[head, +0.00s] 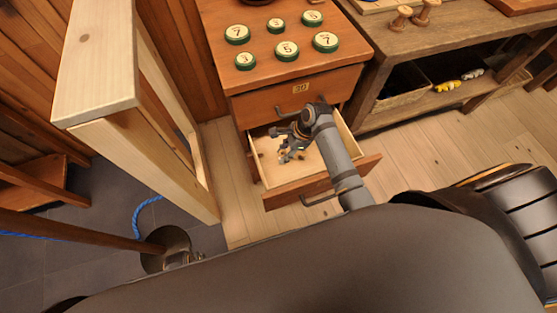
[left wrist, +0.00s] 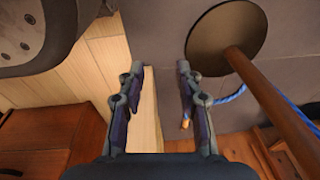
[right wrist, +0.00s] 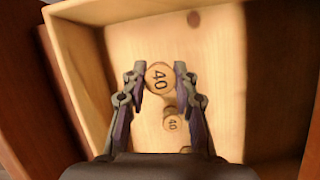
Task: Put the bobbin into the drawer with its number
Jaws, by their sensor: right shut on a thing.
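In the right wrist view, a pale wooden bobbin (right wrist: 160,77) marked 40 is between the fingertips of my right gripper (right wrist: 160,80), which is shut on it. The gripper (head: 290,153) is inside the open lower drawer (head: 285,194) of the red-brown cabinet in the head view. Another bobbin (right wrist: 172,122) marked 40 is in the drawer, below the held one in the picture. The open drawer's front number is not visible. The closed drawer above (head: 270,106) bears a label that seems to read 30. My left gripper (left wrist: 158,68) is open and empty.
Several green-rimmed numbered discs (head: 287,51) lie on the cabinet top. A pale wooden frame (head: 150,160) stands left of the cabinet. A workbench (head: 440,48) with turned spools stands right. A blue rope (head: 146,210) and a round base (head: 168,243) are at lower left.

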